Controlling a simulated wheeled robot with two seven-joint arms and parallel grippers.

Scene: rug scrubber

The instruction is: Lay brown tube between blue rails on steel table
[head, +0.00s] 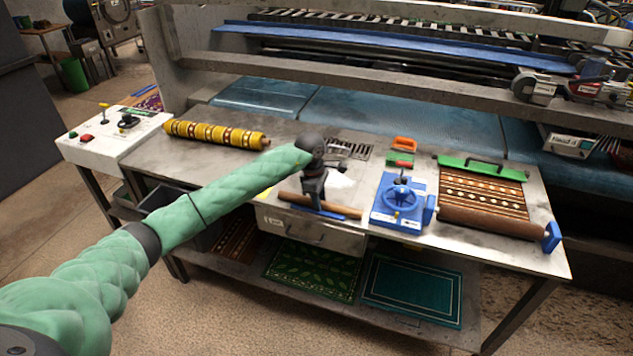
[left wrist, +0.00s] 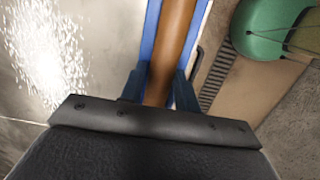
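The brown tube (head: 344,208) lies at the front edge of the steel table (head: 250,171), with a blue rail (head: 330,213) along its front side. In the left wrist view the tube (left wrist: 177,30) runs between two blue rails (left wrist: 150,32), one along each side. My left gripper (head: 314,200) points down over the tube's middle. Its fingers (left wrist: 160,88) stand on both sides of the tube and look closed against it. The gripper hides the middle of the tube. I cannot tell whether the tube's underside touches the table. My right gripper is not in view.
A yellow patterned roll (head: 215,134) lies at the back left. A blue fixture (head: 399,203) stands right of the tube. Farther right are a striped rug (head: 485,192) and a brown roller (head: 490,221) on blue brackets. A drain grate (head: 348,149) is behind the gripper.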

